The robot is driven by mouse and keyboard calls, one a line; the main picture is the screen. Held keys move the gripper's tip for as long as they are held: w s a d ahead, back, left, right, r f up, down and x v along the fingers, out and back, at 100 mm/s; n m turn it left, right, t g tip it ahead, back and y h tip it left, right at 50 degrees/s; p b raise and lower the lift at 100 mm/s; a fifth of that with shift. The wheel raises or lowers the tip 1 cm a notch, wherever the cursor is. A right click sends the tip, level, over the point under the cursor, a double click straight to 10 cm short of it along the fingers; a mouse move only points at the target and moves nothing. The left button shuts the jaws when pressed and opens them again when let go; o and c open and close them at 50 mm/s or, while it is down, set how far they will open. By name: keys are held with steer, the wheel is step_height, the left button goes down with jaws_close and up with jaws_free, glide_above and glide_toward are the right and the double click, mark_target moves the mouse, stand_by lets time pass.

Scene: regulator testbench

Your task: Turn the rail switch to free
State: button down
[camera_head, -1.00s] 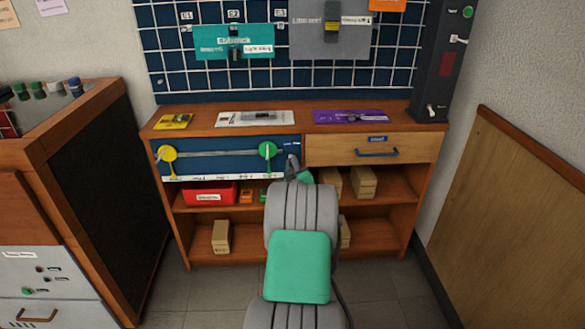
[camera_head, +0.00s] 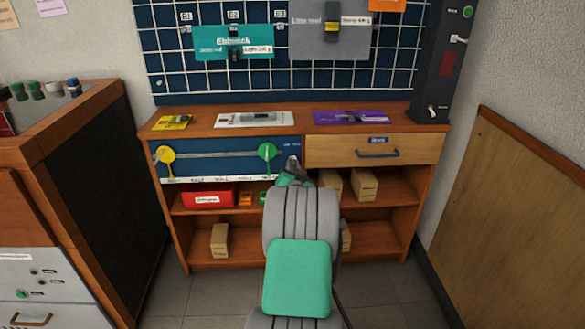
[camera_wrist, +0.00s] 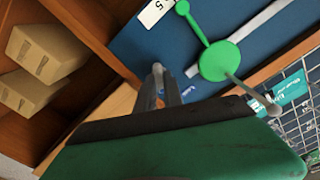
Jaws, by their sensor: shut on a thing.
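The blue rail panel (camera_head: 220,173) is on the front left of the wooden bench, with a pale rail across it. A yellow disc (camera_head: 166,154) is at the rail's left and a green disc (camera_head: 267,151) at its right. The rail switch (camera_wrist: 157,67) is a small grey lever with a rounded tip near the panel's right edge. In the wrist view my gripper (camera_wrist: 160,92) is shut on it. The fingers hide most of the lever, so its exact angle cannot be told. In the head view my gripper (camera_head: 292,168) is small and partly hidden by my wrist.
A drawer (camera_head: 372,150) with a blue handle is right of the panel. Below, shelves hold a red bin (camera_head: 208,195) and several cardboard boxes (camera_head: 363,185). A dark cabinet stands left and a wooden board leans at the right wall (camera_head: 510,215).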

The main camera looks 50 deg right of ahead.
steer(key=shift+m, duration=1.6)
steer(key=shift+s, duration=0.1)
steer(key=shift+d, duration=0.1)
steer(key=c, duration=1.5)
jaws_free()
steer(key=shift+o, duration=0.2)
steer(key=p+v, duration=0.2)
steer(key=v, duration=0.6)
